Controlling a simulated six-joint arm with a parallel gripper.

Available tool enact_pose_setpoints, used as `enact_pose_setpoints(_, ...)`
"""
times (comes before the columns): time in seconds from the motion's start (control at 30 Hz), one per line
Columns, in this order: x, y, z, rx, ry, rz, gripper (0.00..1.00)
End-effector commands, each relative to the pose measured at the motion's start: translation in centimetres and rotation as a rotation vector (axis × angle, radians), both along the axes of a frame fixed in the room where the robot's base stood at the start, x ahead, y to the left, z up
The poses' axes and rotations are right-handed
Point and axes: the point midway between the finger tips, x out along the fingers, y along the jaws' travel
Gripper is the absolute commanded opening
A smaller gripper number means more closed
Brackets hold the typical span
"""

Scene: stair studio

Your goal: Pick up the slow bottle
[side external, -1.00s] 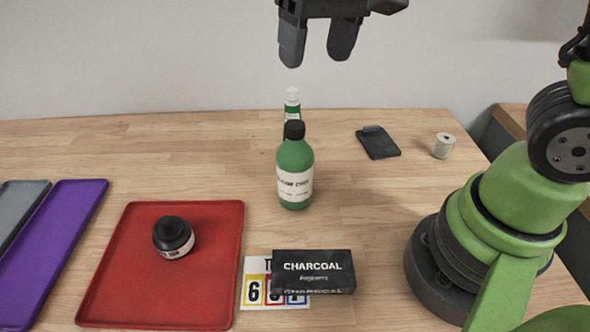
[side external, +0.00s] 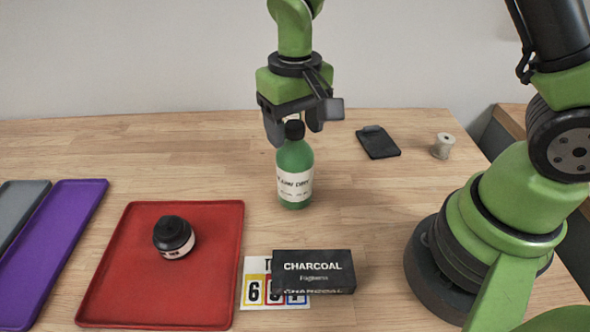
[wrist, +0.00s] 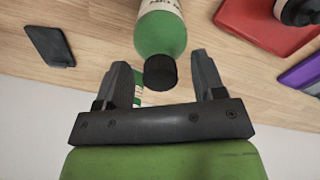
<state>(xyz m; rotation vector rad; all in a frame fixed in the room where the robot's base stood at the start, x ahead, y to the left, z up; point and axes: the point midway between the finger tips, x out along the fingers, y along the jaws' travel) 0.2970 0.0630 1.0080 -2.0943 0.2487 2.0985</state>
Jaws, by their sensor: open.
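A green bottle (side external: 295,163) with a black cap and a white label stands upright on the table; the label seems to end in "low dry". It also shows in the wrist view (wrist: 160,32), its cap pointing toward the gap between my fingers. A second, slimmer bottle (wrist: 137,98) with green and white on it stands behind, mostly hidden by my gripper and the front bottle. My gripper (side external: 297,136) is open and empty, pointing down, its fingers at about the height of the black cap in the side view. Whether they touch either bottle cannot be told.
A red tray (side external: 110,290) holds a dark jar (side external: 173,237). A charcoal box (side external: 313,270) lies over a number card (side external: 254,292) in front. A purple tray (side external: 60,230) and grey tray (side external: 18,205) lie left. A black flat item (side external: 378,143) and a spool (side external: 443,146) lie right.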

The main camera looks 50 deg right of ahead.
Motion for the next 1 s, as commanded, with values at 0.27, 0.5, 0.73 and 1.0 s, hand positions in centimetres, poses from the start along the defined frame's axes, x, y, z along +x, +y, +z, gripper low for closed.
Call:
enact_pose_setpoints(0.27, -0.01, 0.01, -0.90, 0.000, 0.000, 0.000, 0.63)
enact_pose_setpoints(0.5, -0.01, 0.02, -0.87, 0.000, 0.000, 0.000, 0.22)
enact_pose_setpoints(0.73, 0.02, 0.02, -0.83, 0.001, -0.002, 0.000, 0.00)
enact_pose_setpoints(1.0, 0.08, 0.04, -0.31, 0.001, -0.004, 0.001, 0.00)
